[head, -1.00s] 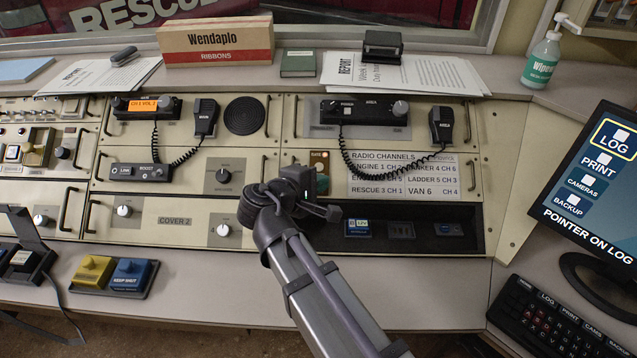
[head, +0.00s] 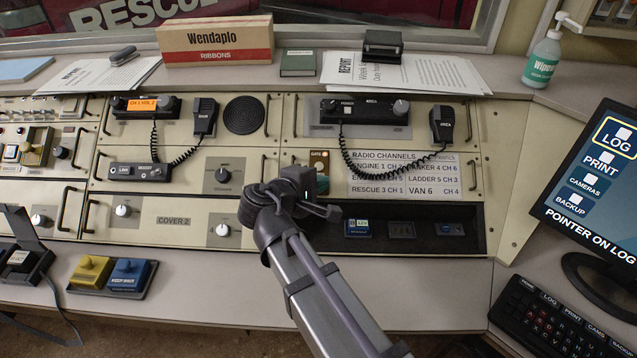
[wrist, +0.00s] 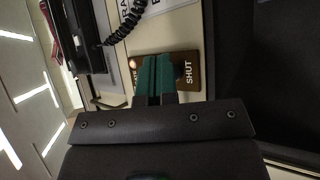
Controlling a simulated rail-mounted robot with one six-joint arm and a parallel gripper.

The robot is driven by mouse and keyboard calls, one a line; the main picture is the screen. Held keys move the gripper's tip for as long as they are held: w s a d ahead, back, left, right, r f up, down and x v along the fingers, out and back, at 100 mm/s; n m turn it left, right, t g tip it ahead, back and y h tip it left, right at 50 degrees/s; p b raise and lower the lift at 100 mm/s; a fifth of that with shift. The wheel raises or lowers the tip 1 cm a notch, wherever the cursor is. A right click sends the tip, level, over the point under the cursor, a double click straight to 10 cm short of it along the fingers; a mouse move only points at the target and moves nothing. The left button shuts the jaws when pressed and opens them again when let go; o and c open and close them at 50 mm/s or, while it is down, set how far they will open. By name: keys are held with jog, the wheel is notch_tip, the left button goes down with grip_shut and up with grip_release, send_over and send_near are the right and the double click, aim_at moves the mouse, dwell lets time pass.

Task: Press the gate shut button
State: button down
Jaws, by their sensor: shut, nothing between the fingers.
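The brown gate panel (head: 319,158) is set in the console face, just behind my gripper (head: 303,187) in the head view, which hides its lower part. In the wrist view the brown plate (wrist: 188,86) shows the word SHUT at its right and a small lit spot at its left. My gripper's green fingers (wrist: 154,66) are together and empty, over the middle of the plate beside the SHUT label. The gate shut button itself is hidden behind the fingers. I cannot tell whether the fingertips touch it.
A radio (head: 365,110) with a coiled cord hangs above the panel. The radio channels sign (head: 405,174) is to its right. A dark recess (head: 425,230) with several small modules lies below right. Yellow (head: 91,272) and blue (head: 130,275) buttons stand on the desk at left.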

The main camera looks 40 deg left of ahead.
jog(key=shift+w+a+f+b, duration=0.1)
jog(key=shift+w+f+b, duration=0.05)
jog(key=shift+f+b, duration=0.15)
jog(key=shift+r, duration=0.15)
dwell(0.5)
jog(key=shift+s+d+r+p, duration=0.3)
jog(key=shift+r+p, duration=0.25)
jog(key=shift+p, duration=0.15)
jog(key=r+p, duration=0.1)
jog(key=s+d+r+p, duration=0.1)
jog(key=s+r+p, duration=0.1)
jog(key=r+p, duration=0.1)
jog(key=shift+s+d+r, duration=0.1)
jog(key=shift+d, duration=0.25)
dwell(0.4)
